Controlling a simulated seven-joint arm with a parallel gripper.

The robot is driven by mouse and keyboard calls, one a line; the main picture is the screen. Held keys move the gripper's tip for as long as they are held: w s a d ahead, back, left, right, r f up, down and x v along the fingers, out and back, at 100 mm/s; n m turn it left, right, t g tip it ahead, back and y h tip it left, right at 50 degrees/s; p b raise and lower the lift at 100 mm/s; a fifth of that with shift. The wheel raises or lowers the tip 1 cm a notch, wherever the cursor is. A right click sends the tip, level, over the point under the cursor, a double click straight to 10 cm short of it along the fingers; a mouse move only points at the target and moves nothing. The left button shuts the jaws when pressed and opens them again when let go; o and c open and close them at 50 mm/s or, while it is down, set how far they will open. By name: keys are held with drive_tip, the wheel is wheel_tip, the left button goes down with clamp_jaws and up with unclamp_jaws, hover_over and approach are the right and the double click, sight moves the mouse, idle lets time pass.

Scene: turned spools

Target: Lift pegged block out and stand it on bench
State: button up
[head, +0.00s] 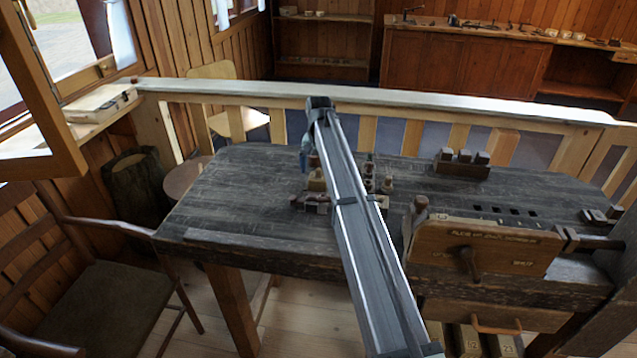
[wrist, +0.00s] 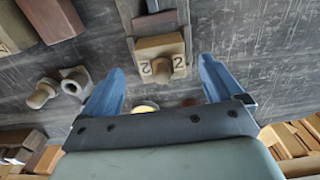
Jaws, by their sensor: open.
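A tan block marked with 2s (wrist: 160,48) has a round peg (wrist: 178,62) on its face and sits at the end of a dark holder (wrist: 155,22) in the wrist view. In the head view a tan block (head: 317,184) shows on the bench (head: 250,195), partly hidden by my arm. My gripper (wrist: 162,68) is open; its two blue fingers point toward the block, one to each side, with gaps between. I cannot tell whether the tips reach its depth. In the head view, my gripper (head: 306,158) is largely hidden behind my arm.
Two turned pieces (wrist: 40,93) stand left of the block in the wrist view; a wooden block (wrist: 50,18) lies beyond. In the head view, small spools (head: 387,185) stand just right of my arm. A block rack (head: 462,163) stands farther right. The bench's left side is clear.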

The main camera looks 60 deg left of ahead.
sight(319, 175)
drive_tip(key=shift+a+f, duration=0.15)
drive_tip(key=shift+f, duration=2.2)
drive_tip(key=shift+c, duration=0.3)
drive_tip(key=c, duration=1)
drive_tip(key=shift+r, duration=0.1)
